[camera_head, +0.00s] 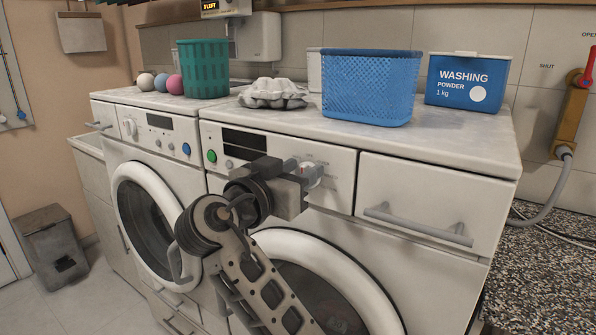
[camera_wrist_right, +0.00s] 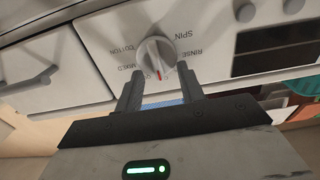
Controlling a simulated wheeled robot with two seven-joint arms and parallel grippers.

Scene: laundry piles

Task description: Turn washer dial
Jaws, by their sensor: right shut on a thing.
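The right washer (camera_head: 345,225) has a round dial (camera_head: 314,174) on its panel, beside the drawer. In the right wrist view the dial (camera_wrist_right: 156,54) is light grey, and its red mark points down in that picture, between the words MIXED and RINSE; SPIN is also readable. My right gripper (camera_head: 301,173) reaches the panel from the front. Its two fingers (camera_wrist_right: 160,68) stand on either side of the dial and are shut on it. In the head view the gripper and arm hide part of the panel and door. My left gripper is not in view.
A drawer with a bar handle (camera_head: 418,224) projects right of the dial. A second washer (camera_head: 150,180) stands at left. On top are a green basket (camera_head: 203,68), a blue basket (camera_head: 370,88), a washing powder box (camera_head: 467,84) and grey cloth (camera_head: 272,93). A bin (camera_head: 55,247) stands on the floor.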

